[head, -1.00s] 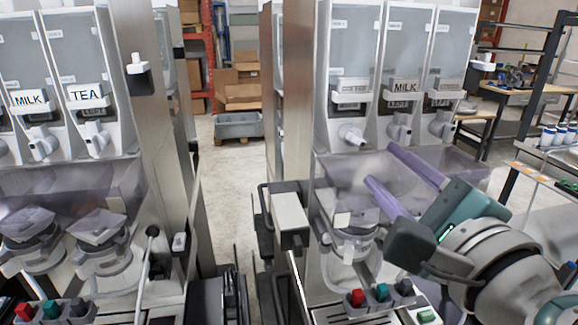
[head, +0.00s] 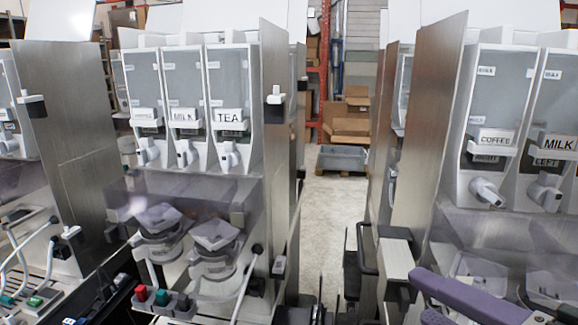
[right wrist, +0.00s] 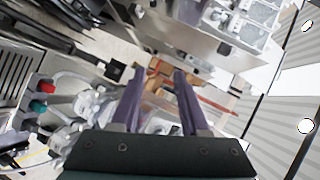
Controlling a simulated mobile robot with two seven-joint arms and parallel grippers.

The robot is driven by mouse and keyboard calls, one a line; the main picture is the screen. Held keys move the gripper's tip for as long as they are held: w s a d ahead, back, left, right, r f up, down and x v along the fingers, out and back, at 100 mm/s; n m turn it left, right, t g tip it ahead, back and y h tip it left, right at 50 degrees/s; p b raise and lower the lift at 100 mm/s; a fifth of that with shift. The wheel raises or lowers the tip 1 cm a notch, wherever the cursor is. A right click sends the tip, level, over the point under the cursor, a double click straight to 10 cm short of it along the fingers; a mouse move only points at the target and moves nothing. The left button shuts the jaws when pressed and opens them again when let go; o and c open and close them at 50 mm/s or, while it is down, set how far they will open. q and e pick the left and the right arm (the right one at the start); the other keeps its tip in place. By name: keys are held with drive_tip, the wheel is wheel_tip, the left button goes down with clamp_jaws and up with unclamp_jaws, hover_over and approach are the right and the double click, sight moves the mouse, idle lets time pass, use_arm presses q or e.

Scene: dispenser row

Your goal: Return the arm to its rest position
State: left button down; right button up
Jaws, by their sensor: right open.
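My right gripper (head: 424,297) is at the lower right of the head view, with its purple fingers reaching in from the right edge. In the right wrist view the gripper (right wrist: 157,76) shows its two purple fingers apart, with nothing held between them. In the head view it is in front of the right dispenser machine (head: 500,225), below its COFFEE and MILK hoppers. Most of my right arm is outside the head view. My left gripper is not in view.
A second dispenser machine (head: 255,100) with a TEA hopper (head: 230,95) stands left of centre. An open floor aisle (head: 335,215) runs between the machines, with a grey crate (head: 342,158) and cardboard boxes (head: 350,122) at its far end. A grey box-shaped fixture (head: 396,258) sits close left of my gripper.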

drive_tip(key=s+d+f+n+g+h, duration=0.2)
drive_tip(key=s+f+n+g, duration=0.25)
drive_tip(key=s+n, duration=0.3)
drive_tip(key=s+d+f+n+g+h, duration=0.2)
drive_tip(key=s+f+n+g, duration=0.1)
drive_tip(key=s+n+g, duration=0.4)
wheel_tip(320, 180, up, 20)
drive_tip(key=t+p, duration=0.1)
drive_tip(key=p, duration=1.9)
drive_tip(key=shift+s+f+m, duration=0.2)
drive_tip(key=shift+s+m, duration=0.15)
drive_tip(key=shift+s, duration=0.05)
